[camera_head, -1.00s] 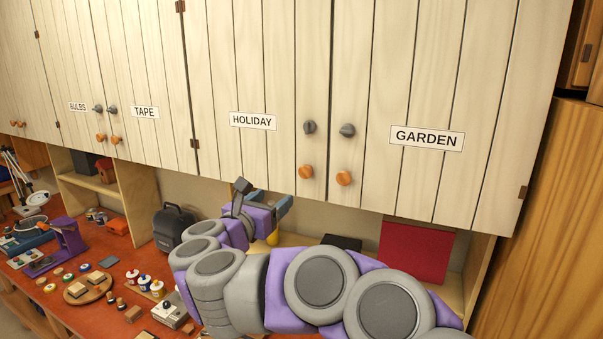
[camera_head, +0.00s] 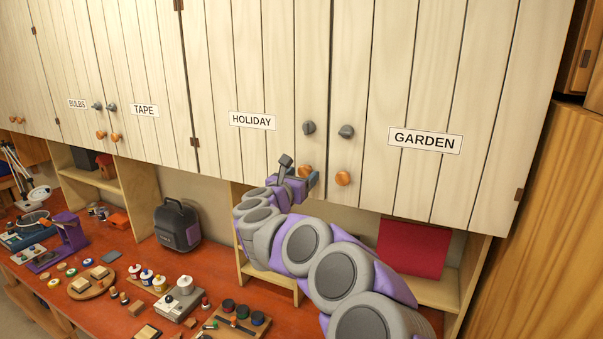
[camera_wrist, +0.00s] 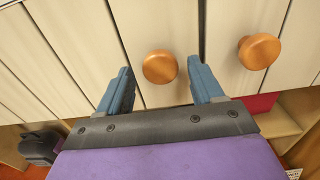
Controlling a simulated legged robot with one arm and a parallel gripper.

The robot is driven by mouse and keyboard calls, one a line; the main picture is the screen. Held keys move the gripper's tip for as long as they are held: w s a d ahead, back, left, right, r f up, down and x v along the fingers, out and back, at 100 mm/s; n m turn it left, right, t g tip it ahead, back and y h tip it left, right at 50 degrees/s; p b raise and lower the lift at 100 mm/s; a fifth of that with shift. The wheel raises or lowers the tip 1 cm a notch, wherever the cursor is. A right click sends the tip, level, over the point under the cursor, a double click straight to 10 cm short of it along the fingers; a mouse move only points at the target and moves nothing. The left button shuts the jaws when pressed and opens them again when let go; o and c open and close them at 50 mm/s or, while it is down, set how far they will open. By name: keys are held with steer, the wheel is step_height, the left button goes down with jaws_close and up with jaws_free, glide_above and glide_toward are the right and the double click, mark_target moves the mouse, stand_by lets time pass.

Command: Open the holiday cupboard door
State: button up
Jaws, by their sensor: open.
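The holiday cupboard door (camera_head: 225,70) is shut, with a white HOLIDAY label (camera_head: 252,121). Near its right edge are a dark grey knob (camera_head: 309,127) and, below it, an orange wooden knob (camera_head: 305,170). My gripper (camera_head: 303,176) is at the lower orange knob and partly overlaps it. In the wrist view my gripper (camera_wrist: 160,85) is open, and the holiday door's orange knob (camera_wrist: 160,66) shows between and slightly beyond the two blue fingertips. I cannot tell whether the fingers touch it.
The garden door (camera_head: 420,80) adjoins on the right, with its own grey knob (camera_head: 346,131) and orange knob (camera_head: 343,178), which also shows in the wrist view (camera_wrist: 259,51). Below is a red-brown bench (camera_head: 110,290) with several small items and a dark case (camera_head: 178,226).

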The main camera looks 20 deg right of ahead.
steer(key=shift+w+d, duration=0.3)
steer(key=shift+w, duration=0.05)
jaws_close()
stand_by(0.5)
